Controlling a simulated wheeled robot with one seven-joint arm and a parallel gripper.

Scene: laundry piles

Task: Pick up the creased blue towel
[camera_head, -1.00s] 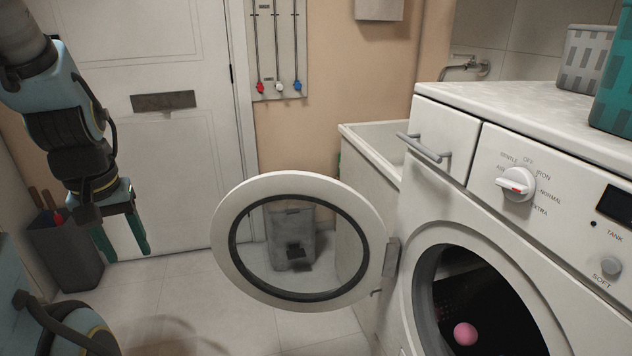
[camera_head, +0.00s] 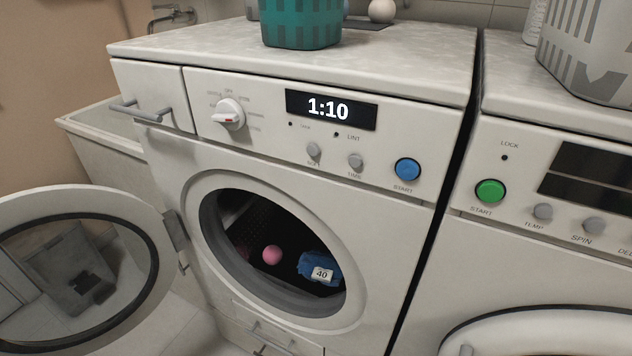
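A crumpled blue cloth (camera_head: 313,262) lies inside the drum of the left machine, at the lower right of the opening. It carries a white tag reading 40. It looks like the creased blue towel. A pink ball (camera_head: 272,255) lies in the drum to its left, apart from it. The dark drum hides how far back the cloth lies. My gripper is outside this view.
The machine's round door (camera_head: 141,222) stands open to the left. Its display (camera_head: 331,109) reads 1:10. A teal basket (camera_head: 301,24) stands on top. A second machine (camera_head: 565,265) adjoins at right with a grey basket (camera_head: 592,50) on it. A sink (camera_head: 95,125) is at left.

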